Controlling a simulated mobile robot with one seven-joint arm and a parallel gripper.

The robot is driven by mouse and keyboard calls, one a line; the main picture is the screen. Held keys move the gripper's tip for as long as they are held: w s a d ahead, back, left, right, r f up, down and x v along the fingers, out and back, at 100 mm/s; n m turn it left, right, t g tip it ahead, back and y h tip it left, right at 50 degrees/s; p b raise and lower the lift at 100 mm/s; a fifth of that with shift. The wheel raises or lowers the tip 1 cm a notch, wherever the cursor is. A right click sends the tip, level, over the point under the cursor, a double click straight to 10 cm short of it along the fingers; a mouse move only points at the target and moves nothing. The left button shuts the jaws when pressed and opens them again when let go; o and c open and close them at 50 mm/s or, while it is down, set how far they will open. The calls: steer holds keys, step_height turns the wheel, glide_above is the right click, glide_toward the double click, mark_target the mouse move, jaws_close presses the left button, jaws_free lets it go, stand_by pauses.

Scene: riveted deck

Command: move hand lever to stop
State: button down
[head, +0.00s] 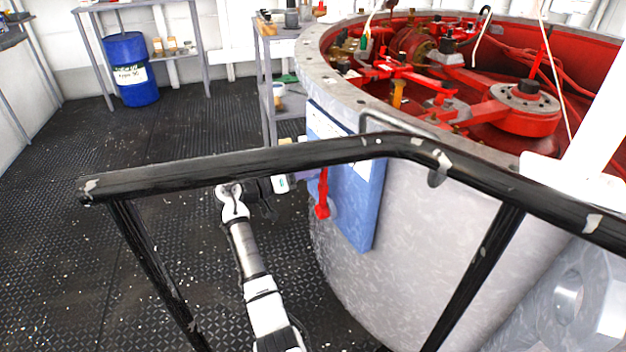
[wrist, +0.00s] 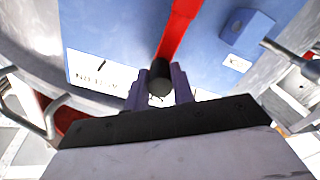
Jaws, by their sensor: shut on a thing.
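The hand lever is a red bar (head: 323,192) on the blue panel (head: 364,205) of the large round grey housing. In the wrist view its red arm (wrist: 179,32) runs up from a dark round knob (wrist: 160,80). My gripper (wrist: 161,88) has its two purple fingers on either side of this knob and is shut on it. In the head view my gripper is partly hidden behind the black rail, left of the lever. A white label (wrist: 100,75) with dark print lies left of the knob on the blue panel; its words are not clearly readable.
A black rail (head: 250,160) crosses in front of my arm and the housing. Red machinery (head: 520,108) fills the housing's open top. A blue barrel (head: 130,70) and shelves stand at the back left. The dark deck on the left is mostly clear.

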steer(key=shift+w+a+r, duration=0.1)
steer(key=shift+w+a, duration=0.05)
steer(key=shift+w, duration=0.05)
steer(key=c, duration=1.2)
jaws_free()
steer(key=v, duration=1.4)
